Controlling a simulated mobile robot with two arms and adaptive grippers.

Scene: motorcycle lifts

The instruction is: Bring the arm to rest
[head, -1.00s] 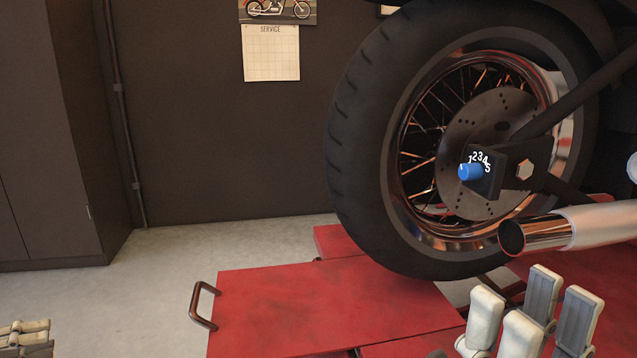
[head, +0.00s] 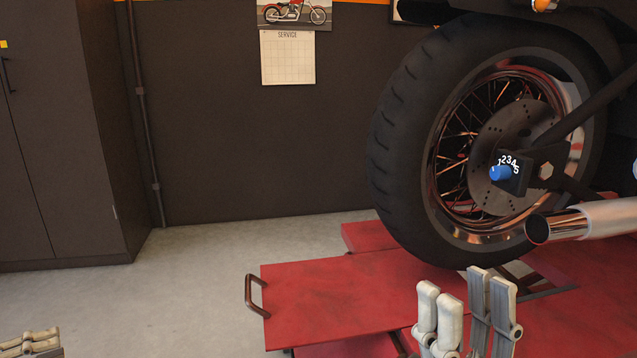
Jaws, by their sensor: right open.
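My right gripper (head: 468,300) is at the lower right in the head view, its fingers pointing up and apart, with nothing between them. It is in front of the red lift platform and below the motorcycle's rear wheel (head: 400,150), apart from the blue knob (head: 500,173) on the numbered plate by the axle. Only the tip of my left gripper (head: 38,343) shows at the lower left corner. Most of it is cut off by the frame, so its opening cannot be judged.
The red lift platform (head: 330,295) with a handle (head: 255,296) lies in front of the wheel. The chrome exhaust pipe (head: 590,220) juts toward the left above it. A dark cabinet (head: 70,150) stands at the left. The grey floor (head: 200,290) between is clear.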

